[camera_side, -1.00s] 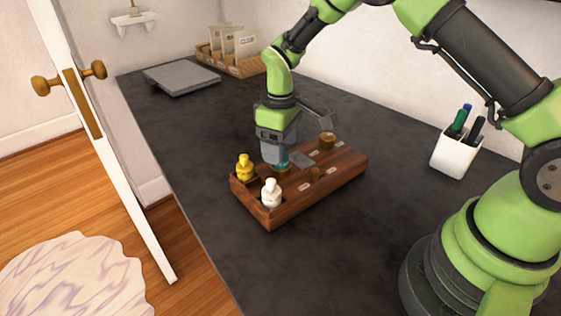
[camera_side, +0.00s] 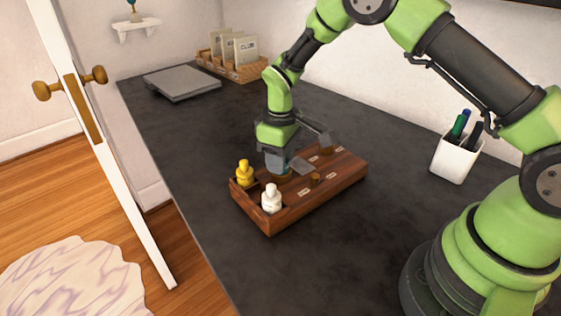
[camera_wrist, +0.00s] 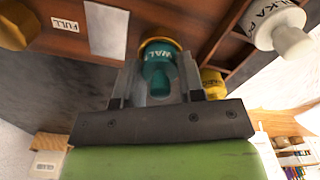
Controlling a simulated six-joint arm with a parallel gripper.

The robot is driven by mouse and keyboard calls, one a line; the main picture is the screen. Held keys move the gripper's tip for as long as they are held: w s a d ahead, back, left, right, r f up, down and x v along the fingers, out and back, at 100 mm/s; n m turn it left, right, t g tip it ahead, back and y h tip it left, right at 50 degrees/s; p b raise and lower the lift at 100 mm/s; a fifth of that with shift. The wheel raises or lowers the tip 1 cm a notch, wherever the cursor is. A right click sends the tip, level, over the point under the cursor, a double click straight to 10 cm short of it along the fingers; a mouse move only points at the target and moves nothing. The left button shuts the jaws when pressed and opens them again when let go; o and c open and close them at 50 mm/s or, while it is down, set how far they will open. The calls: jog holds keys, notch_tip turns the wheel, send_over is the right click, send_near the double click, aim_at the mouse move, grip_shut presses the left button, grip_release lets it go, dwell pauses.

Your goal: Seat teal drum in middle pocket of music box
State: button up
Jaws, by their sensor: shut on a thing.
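The wooden music box (camera_side: 318,201) lies on the dark counter. My gripper (camera_wrist: 160,82) is shut on the teal drum (camera_wrist: 158,68), which carries white letters, and points down over the box. In the side view my gripper (camera_side: 281,170) covers nearly all of the drum. A gold ring (camera_wrist: 163,43) shows at the drum's far end, against the box. I cannot tell whether the drum is fully down in a pocket. A yellow figure (camera_side: 245,173) and a white one (camera_side: 271,197) stand in the box's near-left end.
A pen cup (camera_side: 455,153) is on the right. A grey slab (camera_side: 182,82) and a wooden card rack (camera_side: 232,65) are at the back. The counter left of the box is clear.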

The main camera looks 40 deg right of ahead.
jog(key=r, duration=0.6)
jog(key=a+r, duration=0.1)
jog(key=r, duration=0.2)
jog(key=s+a, duration=0.1)
jog(key=a, duration=0.5)
jog(key=shift+m, duration=0.4)
jog(key=f, duration=0.4)
jog(key=shift+s+a+f, duration=0.2)
jog(key=shift+s+f, duration=0.1)
jog(key=shift+s, duration=0.05)
jog(key=shift+f, duration=2.2)
jog(key=shift+f, duration=0.2)
jog(key=o, duration=1)
jog(key=shift+c, duration=0.2)
jog(key=shift+r, duration=0.15)
